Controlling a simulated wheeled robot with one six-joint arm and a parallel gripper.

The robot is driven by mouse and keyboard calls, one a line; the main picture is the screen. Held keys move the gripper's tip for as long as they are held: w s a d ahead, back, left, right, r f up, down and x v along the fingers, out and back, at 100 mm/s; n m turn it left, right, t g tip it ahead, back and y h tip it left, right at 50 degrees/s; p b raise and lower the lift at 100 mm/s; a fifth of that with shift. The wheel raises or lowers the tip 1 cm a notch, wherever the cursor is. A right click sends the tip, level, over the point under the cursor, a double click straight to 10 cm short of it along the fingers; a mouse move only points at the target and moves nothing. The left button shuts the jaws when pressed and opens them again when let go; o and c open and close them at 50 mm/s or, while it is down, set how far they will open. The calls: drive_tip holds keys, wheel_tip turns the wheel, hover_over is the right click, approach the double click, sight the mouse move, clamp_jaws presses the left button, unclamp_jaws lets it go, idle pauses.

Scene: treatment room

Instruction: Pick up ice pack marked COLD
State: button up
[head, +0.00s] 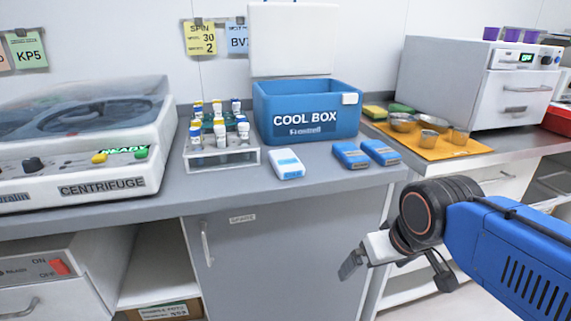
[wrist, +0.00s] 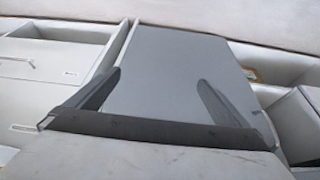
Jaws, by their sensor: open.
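Three small packs lie on the grey counter in front of the blue cool box in the head view. One pack (head: 287,164) is white with a blue label and lies to the left. Two blue packs, a middle one (head: 351,155) and a right one (head: 380,152), lie side by side near the counter's right end. Their lettering is too small to read, so I cannot tell which says COLD. My gripper (head: 352,262) is lower and in front of the counter, apart from the packs. In the wrist view my gripper (wrist: 157,88) is open and empty, and no pack shows.
The open cool box (head: 310,132) stands behind the packs. A tube rack (head: 222,158) and a centrifuge (head: 100,187) stand to the left. An orange mat (head: 460,150) with metal bowls lies right. The counter front (head: 275,255) is close to my gripper.

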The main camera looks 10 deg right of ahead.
drive_tip(key=w+a+r+m+g, duration=0.1)
drive_tip(key=w+a+r+m, duration=0.25)
drive_tip(key=w+r, duration=0.5)
drive_tip(key=w+a+r+m+g, duration=0.15)
drive_tip(key=w+r+m, duration=0.3)
drive_tip(key=r, duration=0.65)
drive_tip(key=m+g+h, duration=0.2)
drive_tip(key=m, duration=0.7)
approach(285, 158)
drive_tip(key=f, duration=0.1)
drive_tip(key=d+f, duration=0.1)
drive_tip(key=shift+w+f, duration=0.2)
drive_tip(key=shift+f, duration=0.2)
drive_tip(key=shift+s+d+f, duration=0.1)
drive_tip(key=shift+d+f, duration=0.05)
drive_tip(key=shift+f, duration=1.15)
drive_tip(key=shift+s+d+f, duration=0.1)
drive_tip(key=shift+f, duration=1.2)
drive_tip(key=shift+w, duration=0.1)
drive_tip(key=c, duration=0.9)
